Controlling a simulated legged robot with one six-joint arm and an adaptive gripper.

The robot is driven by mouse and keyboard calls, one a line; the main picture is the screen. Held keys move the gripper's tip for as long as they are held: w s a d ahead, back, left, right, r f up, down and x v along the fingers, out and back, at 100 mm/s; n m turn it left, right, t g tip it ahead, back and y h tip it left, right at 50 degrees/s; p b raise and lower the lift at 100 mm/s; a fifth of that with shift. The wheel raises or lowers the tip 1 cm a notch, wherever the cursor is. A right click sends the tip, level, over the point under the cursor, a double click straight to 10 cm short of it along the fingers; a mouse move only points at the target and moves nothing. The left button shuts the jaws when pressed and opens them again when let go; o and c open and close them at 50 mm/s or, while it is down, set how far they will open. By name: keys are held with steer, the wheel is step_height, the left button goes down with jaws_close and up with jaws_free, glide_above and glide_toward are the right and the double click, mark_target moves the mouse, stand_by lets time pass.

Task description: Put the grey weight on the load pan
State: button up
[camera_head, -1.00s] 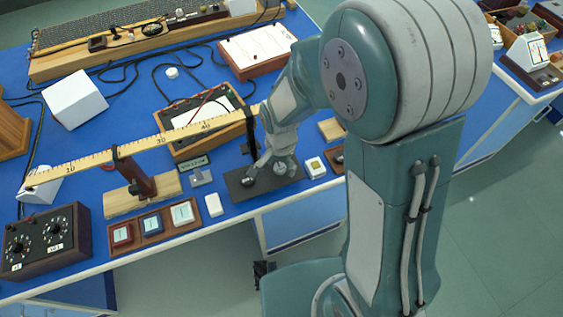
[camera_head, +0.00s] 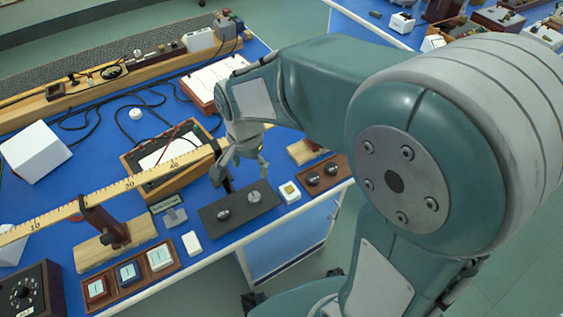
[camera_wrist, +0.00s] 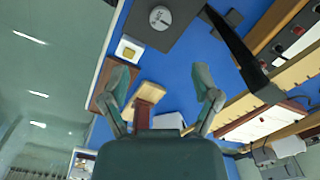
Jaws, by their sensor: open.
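In the wrist view, the grey weight (camera_wrist: 160,18) is a disc with a marked top, on the dark plate (camera_wrist: 143,32) at the top edge. My gripper (camera_head: 242,172) is open and empty above and behind the plate, apart from the weight. Its spread fingers (camera_wrist: 162,80) show clearly in the wrist view, with nothing between them.
A yellow ruler beam (camera_head: 140,187) with a dark hanger (camera_head: 221,172) at its end is close to my gripper. A brown tray (camera_head: 340,172) with dark knobs and a small white block (camera_head: 290,191) stand right of the plate. The bench's front edge is near.

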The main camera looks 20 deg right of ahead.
steer(key=s+d+r+n+t, duration=0.5)
steer(key=s+d+r+n, duration=0.3)
steer(key=s+d+r, duration=0.3)
steer(key=shift+s+r+t, duration=0.3)
steer(key=shift+s+r, duration=0.05)
steer(key=shift+s, duration=0.45)
stand_by(0.4)
